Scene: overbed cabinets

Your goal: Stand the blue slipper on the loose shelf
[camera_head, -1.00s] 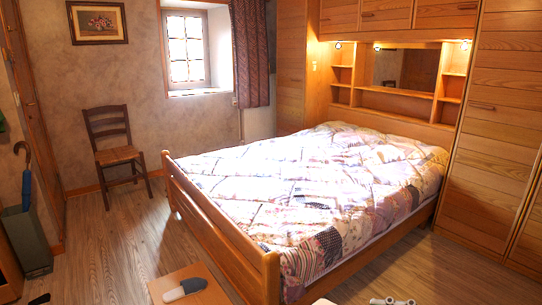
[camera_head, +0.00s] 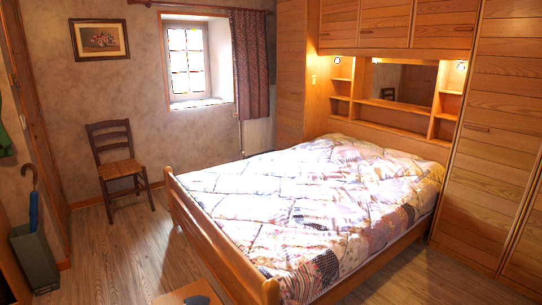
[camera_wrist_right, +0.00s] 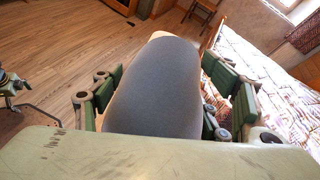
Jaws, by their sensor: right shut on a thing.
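My right gripper (camera_wrist_right: 165,92) is shut on a blue-grey, rounded, slipper-shaped thing (camera_wrist_right: 155,85), which I take for the blue slipper. It fills the middle of the right wrist view, its far end pointing away; its near end is hidden behind the gripper's body. In the head view, a light wooden board (camera_head: 176,297), possibly the loose shelf, shows at the bottom edge, mostly cut off. A dark blue-grey slipper (camera_head: 198,300) lies on it, partly cut off. Part of what looks like my left gripper (camera_wrist_right: 12,84) shows at the wrist view's left edge, its jaw state unclear.
A bed with a patchwork cover (camera_head: 310,205) fills the middle, its wooden footboard (camera_head: 215,238) beside the board. A chair (camera_head: 118,165) stands by the wall, an umbrella stand (camera_head: 34,258) at the left. The wood floor (camera_head: 120,250) between them is clear.

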